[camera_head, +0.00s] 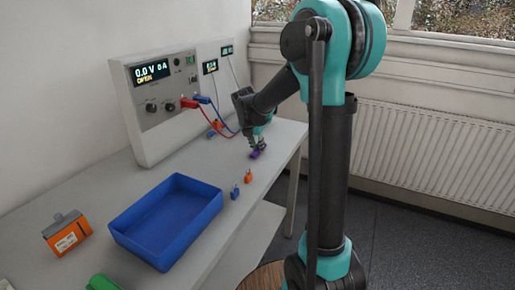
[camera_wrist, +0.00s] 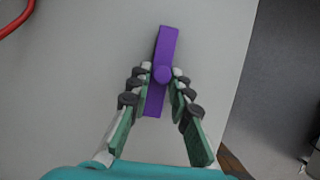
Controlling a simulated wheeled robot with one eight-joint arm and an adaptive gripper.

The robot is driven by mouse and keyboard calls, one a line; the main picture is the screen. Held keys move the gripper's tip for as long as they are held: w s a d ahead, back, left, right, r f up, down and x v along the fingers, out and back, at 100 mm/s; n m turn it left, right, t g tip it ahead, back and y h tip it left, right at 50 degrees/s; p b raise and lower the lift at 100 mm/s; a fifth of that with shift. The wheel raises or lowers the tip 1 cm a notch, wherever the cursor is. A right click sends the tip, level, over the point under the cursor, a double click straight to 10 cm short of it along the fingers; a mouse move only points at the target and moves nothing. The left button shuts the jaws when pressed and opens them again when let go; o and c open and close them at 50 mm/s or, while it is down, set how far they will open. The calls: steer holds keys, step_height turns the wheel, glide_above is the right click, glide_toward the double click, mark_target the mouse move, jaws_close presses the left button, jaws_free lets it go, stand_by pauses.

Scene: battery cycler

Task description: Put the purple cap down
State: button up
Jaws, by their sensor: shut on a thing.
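The purple cap (camera_wrist: 167,42) is a flat bar with a round knob in its middle. In the wrist view it lies between the fingers of my gripper (camera_wrist: 162,82), which are shut on it around the knob. In the head view the purple cap (camera_head: 255,153) shows small under my gripper (camera_head: 257,146), over the right part of the table near its edge. I cannot tell whether the cap touches the table top. The gripper fingers hide part of its sides.
The cycler (camera_head: 150,120) stands at the back with red and blue leads. A blue tray (camera_head: 205,218) is front left, with an orange battery (camera_head: 66,233) left of it. Small orange (camera_head: 248,177) and blue (camera_head: 235,193) pieces stand near the edge. Table (camera_wrist: 90,60) around the cap is mostly clear.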

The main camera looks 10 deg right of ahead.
steer(key=shift+f, duration=0.25)
steer(key=shift+f, duration=0.1)
steer(key=o, duration=0.9)
steer(key=shift+c, duration=0.2)
steer(key=v, duration=1.2)
steer(key=shift+s, duration=0.1)
